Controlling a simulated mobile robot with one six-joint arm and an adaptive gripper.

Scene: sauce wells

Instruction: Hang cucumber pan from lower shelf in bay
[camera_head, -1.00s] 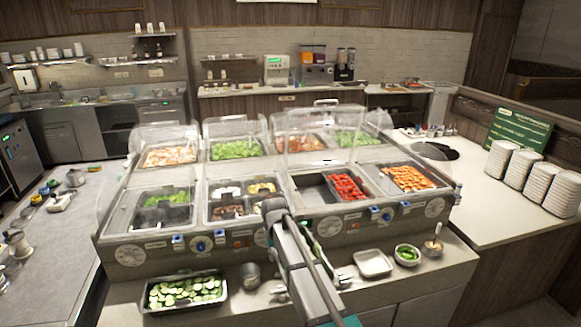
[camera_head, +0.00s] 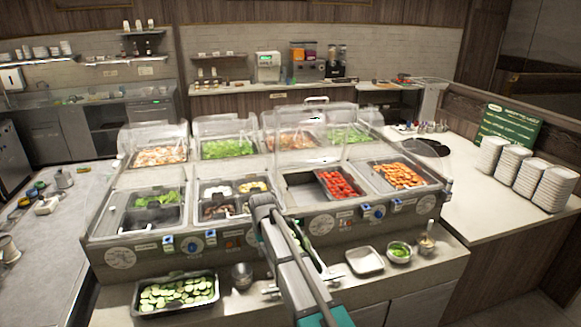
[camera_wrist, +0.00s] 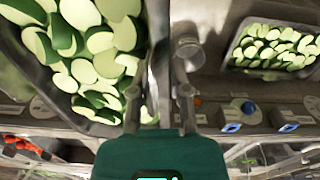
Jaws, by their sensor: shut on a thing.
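My gripper (camera_wrist: 159,72) is shut on the near wall of a pan of cucumber slices (camera_wrist: 88,50), which fills the upper left of the wrist view. In the head view my arm hides most of the gripper and this held pan. A second cucumber pan (camera_head: 178,293) rests on the lower shelf (camera_head: 255,302) at front left; it also shows in the wrist view (camera_wrist: 275,47), apart from my gripper. A bay with an empty dark part (camera_head: 300,190) lies in the front row, left of the red tomato pan (camera_head: 340,184).
Clear guards (camera_head: 320,128) stand over the wells. A metal cup (camera_head: 242,276), a white tray (camera_head: 364,261) and a small green bowl (camera_head: 399,252) stand on the lower shelf. Control knobs (camera_head: 195,246) line the counter front. Plate stacks (camera_head: 525,165) stand at right.

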